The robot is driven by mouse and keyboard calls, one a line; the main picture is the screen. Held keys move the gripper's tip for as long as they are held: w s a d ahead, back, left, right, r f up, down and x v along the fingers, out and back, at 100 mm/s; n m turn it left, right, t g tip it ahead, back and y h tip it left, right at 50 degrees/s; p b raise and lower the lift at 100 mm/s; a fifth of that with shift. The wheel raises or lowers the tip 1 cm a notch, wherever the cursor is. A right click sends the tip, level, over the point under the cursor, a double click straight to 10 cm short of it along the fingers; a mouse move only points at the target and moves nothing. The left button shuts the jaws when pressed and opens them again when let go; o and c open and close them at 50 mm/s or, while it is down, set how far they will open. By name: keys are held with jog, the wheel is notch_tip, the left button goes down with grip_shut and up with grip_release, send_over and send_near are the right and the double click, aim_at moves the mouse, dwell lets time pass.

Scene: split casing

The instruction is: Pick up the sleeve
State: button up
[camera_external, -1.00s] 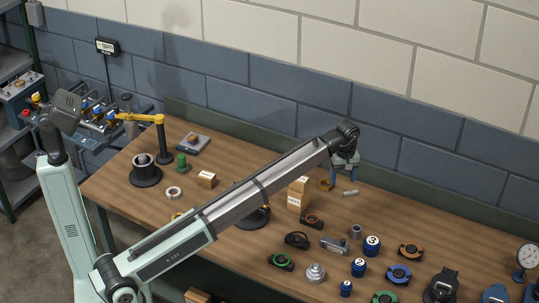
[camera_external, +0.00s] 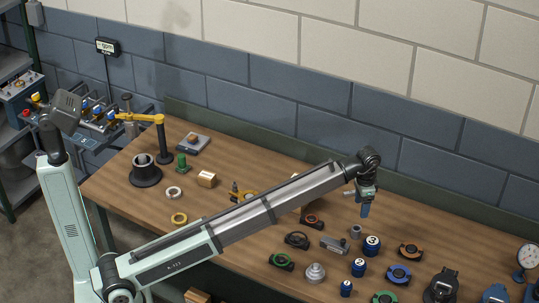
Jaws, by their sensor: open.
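A small grey upright cylinder (camera_external: 356,231) stands on the table, right of centre. It looks like the sleeve, but at this size I cannot be sure. My gripper (camera_external: 364,211) points down just above and behind it in the picture, open, with nothing visible between its fingers. The gap between the fingers is hard to make out from this side. I see no contact between my gripper and the cylinder, and its exact height above the table is unclear.
A blue numbered cylinder (camera_external: 372,246) stands close right of the grey cylinder. A grey block-like part (camera_external: 334,246) lies close left. Black-and-red (camera_external: 312,222) and black-and-orange (camera_external: 411,252) parts lie nearby. My forearm hides part of the table's middle.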

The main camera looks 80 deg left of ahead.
aim_at(356, 232)
notch_tip(356, 232, down, 9)
jog(key=m, duration=1.5)
jog(key=shift+r, duration=0.15)
jog(key=shift+a+f, duration=0.2)
jog(key=shift+f, duration=1.1)
jog(key=shift+a+f, duration=0.2)
jog(key=shift+f, duration=1.05)
jog(key=c, duration=1.2)
jog(key=shift+c, duration=0.2)
